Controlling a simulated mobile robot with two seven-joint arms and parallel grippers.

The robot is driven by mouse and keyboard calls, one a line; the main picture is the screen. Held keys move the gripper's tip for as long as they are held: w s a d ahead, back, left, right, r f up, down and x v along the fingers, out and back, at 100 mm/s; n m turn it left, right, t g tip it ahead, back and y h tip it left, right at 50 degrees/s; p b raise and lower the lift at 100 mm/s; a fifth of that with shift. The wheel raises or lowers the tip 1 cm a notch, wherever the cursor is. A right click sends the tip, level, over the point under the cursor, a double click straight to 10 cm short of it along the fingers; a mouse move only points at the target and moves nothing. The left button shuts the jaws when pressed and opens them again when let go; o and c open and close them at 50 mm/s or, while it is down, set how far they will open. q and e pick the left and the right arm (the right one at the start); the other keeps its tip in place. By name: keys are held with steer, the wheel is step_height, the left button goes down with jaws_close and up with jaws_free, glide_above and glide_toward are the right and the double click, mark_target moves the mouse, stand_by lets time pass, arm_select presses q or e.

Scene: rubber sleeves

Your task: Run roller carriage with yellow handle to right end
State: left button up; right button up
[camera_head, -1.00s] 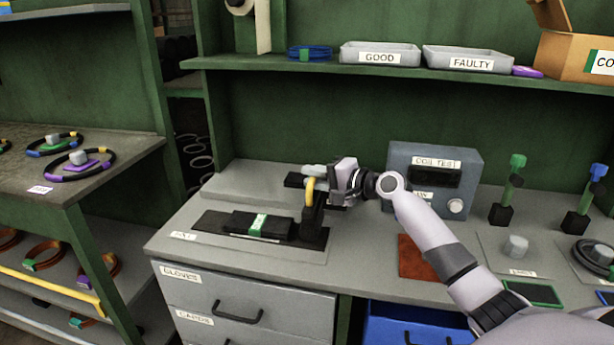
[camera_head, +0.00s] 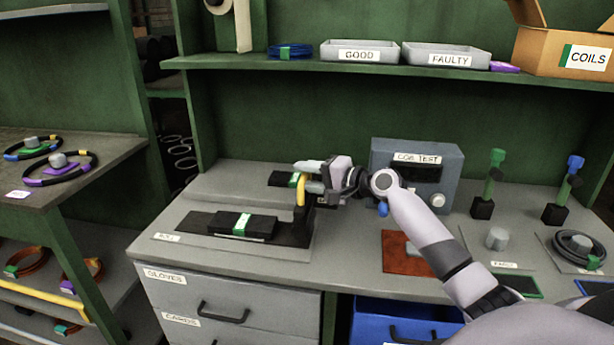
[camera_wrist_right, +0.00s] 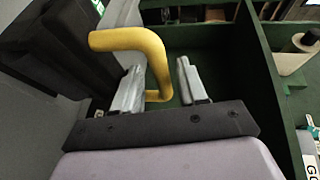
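The roller carriage (camera_head: 303,222) is a dark upright block at the right end of a black base plate (camera_head: 190,222). Its yellow handle (camera_head: 300,191) rises from its top. In the right wrist view the bent yellow handle (camera_wrist_right: 135,38) passes across and down between the finger pads. My right gripper (camera_head: 312,177) is at the handle, with its two fingers spread apart. The right wrist view shows a gap between the fingers (camera_wrist_right: 158,84), and they do not look clamped. My left gripper is not in view.
A black block with a green band (camera_head: 240,224) lies on the base plate. A grey-blue test box (camera_head: 385,160) stands right of my gripper, behind my forearm. A reddish-brown mat (camera_head: 400,258) lies at the front. The shelf above holds two grey trays (camera_head: 350,55).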

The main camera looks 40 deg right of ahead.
steer(key=v, duration=0.7)
steer(key=shift+b, duration=0.45)
steer(key=shift+s, duration=0.1)
stand_by(0.3)
